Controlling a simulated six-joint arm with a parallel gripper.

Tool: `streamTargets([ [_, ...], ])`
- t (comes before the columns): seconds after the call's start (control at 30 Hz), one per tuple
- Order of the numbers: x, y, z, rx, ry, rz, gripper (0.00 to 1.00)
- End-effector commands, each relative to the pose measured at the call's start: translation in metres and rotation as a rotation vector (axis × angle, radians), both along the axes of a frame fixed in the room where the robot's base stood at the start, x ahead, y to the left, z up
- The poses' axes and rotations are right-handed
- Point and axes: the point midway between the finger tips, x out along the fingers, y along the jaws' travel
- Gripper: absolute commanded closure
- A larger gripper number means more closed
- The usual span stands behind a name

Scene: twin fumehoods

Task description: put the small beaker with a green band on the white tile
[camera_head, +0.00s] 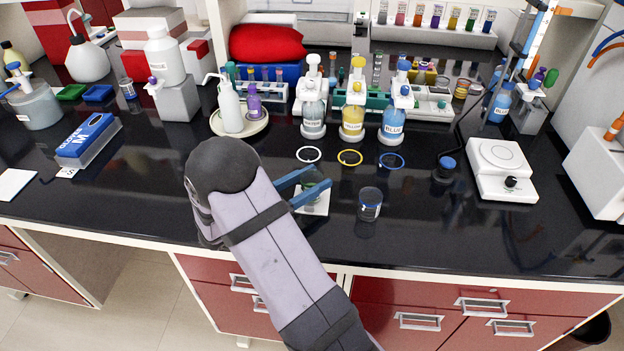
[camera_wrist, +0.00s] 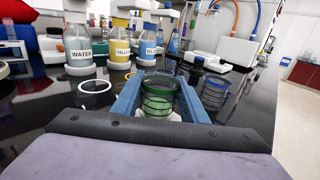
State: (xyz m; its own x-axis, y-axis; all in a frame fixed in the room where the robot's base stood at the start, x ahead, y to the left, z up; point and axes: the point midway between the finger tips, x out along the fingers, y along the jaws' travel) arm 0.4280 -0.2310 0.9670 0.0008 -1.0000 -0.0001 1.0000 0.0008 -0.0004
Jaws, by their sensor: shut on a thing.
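The small clear beaker with a green band (camera_head: 318,184) is between the blue fingers of my gripper (camera_head: 308,188). In the wrist view the beaker (camera_wrist: 159,96) stands upright, with a finger of my gripper (camera_wrist: 160,100) against each side. The white tile (camera_head: 316,208) lies on the black bench directly below the beaker, partly covered by the beaker and a finger. In the wrist view a pale edge of the tile (camera_wrist: 131,120) shows beside the beaker's base. I cannot tell whether the beaker's base touches the tile.
A blue-banded beaker (camera_head: 370,205) stands close to the right of my gripper. White (camera_head: 309,154), yellow (camera_head: 350,157) and blue (camera_head: 391,160) rings lie behind, before labelled bottles (camera_head: 352,118). A balance (camera_head: 502,170) stands right. The bench's front left is mostly clear.

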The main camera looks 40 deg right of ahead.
Motion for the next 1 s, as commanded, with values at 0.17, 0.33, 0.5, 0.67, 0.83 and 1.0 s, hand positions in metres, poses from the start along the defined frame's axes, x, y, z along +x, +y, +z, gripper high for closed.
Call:
streamTargets([
  [0.17, 0.0, 0.0, -0.004, 0.0, 0.0, 0.0, 0.88],
  [0.33, 0.0, 0.0, -0.003, 0.0, 0.0, 0.0, 0.42],
  [0.5, 0.0, 0.0, -0.003, 0.0, 0.0, 0.0, 0.42],
  [0.67, 0.0, 0.001, 0.002, 0.0, -0.001, 0.001, 0.42],
  [0.83, 0.001, 0.019, -0.001, 0.0, -0.002, 0.004, 0.42],
  [1.0, 0.002, 0.048, -0.002, 0.0, -0.002, 0.007, 0.42],
])
